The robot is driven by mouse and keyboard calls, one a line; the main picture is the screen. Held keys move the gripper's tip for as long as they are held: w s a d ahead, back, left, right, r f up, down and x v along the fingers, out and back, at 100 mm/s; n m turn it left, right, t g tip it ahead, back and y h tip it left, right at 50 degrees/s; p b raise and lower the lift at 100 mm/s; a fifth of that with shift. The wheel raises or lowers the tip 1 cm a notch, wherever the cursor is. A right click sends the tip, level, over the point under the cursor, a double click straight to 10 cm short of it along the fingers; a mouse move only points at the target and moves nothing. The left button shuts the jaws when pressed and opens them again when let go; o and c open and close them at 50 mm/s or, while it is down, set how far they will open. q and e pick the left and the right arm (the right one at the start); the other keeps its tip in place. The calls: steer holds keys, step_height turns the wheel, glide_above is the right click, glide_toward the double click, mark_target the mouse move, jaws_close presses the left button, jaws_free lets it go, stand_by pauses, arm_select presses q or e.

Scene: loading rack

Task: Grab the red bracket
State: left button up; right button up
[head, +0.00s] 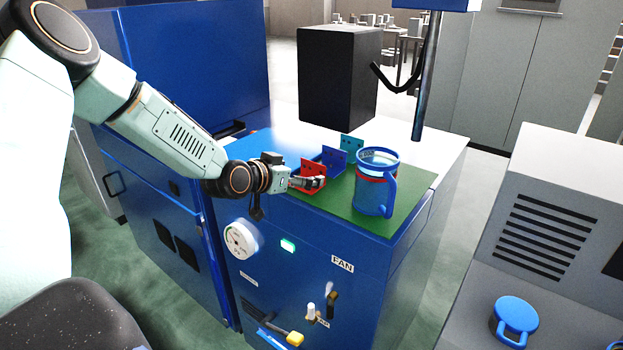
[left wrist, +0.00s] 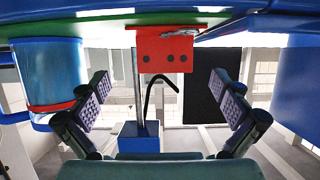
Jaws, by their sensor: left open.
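The red bracket (head: 311,168) stands on the green mat (head: 413,187) on top of the blue cabinet. My left gripper (head: 312,183) is right at its near side in the head view and hides part of its lower portion. In the left wrist view the red bracket (left wrist: 165,58), a plate with small holes, shows ahead between the two spread fingers of the left gripper (left wrist: 160,88). Clear gaps show on both sides, so the fingers are open and not closed on it. My right gripper is in neither view.
A blue bracket (head: 335,160) and a teal bracket (head: 352,145) stand behind the red one. A blue mug (head: 374,200) with a red band stands close to the right; it also shows in the left wrist view (left wrist: 48,72). A black box (head: 338,75) stands farther back.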

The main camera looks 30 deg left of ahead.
mark_target(312, 172)
arm_select(q)
steer(key=shift+w+d+f, duration=0.1)
steer(key=shift+w+f, duration=0.1)
steer(key=shift+w, duration=0.15)
steer(key=shift+w+f, duration=0.25)
steer(key=shift+w+a+f, duration=0.4)
steer(key=shift+w+f, duration=0.05)
steer(key=shift+w, duration=0.2)
steer(key=shift+w+f, duration=0.15)
steer(key=shift+w, duration=0.2)
steer(key=shift+w+d+f, duration=0.2)
steer(key=shift+w+d, duration=0.05)
steer(key=shift+w, duration=0.5)
steer(key=shift+w+f, duration=0.1)
steer(key=shift+w, duration=0.2)
steer(key=shift+s+a, duration=0.15)
steer(key=shift+s, duration=0.05)
steer(key=shift+c, duration=0.7)
steer(key=shift+s, duration=0.2)
steer(key=c, duration=0.3)
steer(key=shift+w+d, duration=0.2)
steer(key=shift+w, duration=0.05)
steer(key=c, duration=0.5)
steer(key=shift+c, duration=1.3)
steer(key=shift+s+a, duration=0.2)
steer(key=shift+c, duration=0.6)
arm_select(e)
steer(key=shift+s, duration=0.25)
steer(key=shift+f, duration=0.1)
